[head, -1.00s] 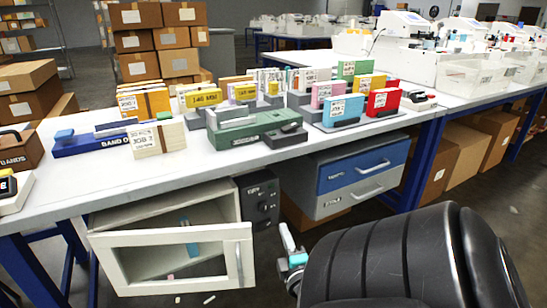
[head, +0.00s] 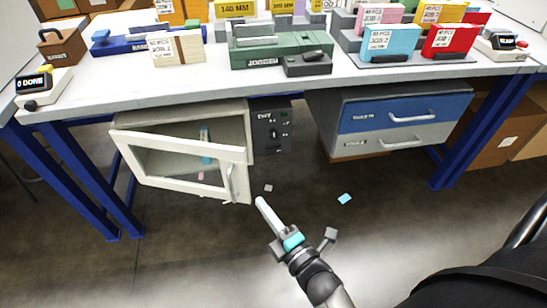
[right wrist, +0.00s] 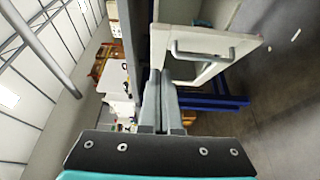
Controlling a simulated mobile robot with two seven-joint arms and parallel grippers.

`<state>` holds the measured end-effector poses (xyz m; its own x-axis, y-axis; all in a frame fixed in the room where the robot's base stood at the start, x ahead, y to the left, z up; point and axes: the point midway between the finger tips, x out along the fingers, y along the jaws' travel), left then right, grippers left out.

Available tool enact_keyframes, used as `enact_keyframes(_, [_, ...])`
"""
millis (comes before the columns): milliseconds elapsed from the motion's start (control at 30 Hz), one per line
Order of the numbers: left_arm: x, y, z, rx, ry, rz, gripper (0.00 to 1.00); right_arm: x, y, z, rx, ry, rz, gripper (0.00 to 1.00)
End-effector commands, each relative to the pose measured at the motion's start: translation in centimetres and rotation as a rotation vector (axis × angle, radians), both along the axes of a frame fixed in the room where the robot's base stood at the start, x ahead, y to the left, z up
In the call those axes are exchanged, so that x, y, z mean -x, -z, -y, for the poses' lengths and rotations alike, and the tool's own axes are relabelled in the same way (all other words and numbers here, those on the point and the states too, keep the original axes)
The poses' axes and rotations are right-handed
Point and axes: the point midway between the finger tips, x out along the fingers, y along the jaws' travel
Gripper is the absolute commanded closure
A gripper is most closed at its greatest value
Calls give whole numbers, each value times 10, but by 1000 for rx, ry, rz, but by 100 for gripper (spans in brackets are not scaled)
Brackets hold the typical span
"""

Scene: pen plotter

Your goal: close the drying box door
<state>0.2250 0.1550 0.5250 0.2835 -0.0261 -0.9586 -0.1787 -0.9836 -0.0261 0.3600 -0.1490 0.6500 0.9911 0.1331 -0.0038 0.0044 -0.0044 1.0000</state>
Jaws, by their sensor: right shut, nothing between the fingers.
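The drying box (head: 185,115) is a cream cabinet hung under the bench at left. Its door (head: 190,182), a cream frame with a clear pane, stands open, swung out in front of the box. A bar handle (head: 230,184) is on the door's right end. My right gripper (head: 262,203) is shut and empty, its tips just right of the handle end in the head view, apparently not touching it. In the right wrist view the shut fingers (right wrist: 160,85) point toward the door (right wrist: 210,42), with the handle (right wrist: 205,50) to their right. My left gripper is not in view.
A dark control panel (head: 271,130) adjoins the box. A blue and grey drawer unit (head: 400,125) hangs to the right. Blue bench legs (head: 100,190) stand at left. Small scraps, one a blue piece (head: 345,198), lie on the otherwise open floor.

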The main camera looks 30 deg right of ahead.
Motion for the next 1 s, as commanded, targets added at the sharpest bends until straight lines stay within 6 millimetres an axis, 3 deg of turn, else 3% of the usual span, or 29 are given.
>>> enact_keyframes(167, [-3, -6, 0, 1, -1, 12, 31, -17, -1, -4, 2, -3, 11, 100])
enact_keyframes(633, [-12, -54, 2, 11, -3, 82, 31, -102, 0, -15, 5, -3, 9, 100])
enact_keyframes(1000, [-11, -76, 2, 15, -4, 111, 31, -130, 0, 10, 4, -2, 5, 100])
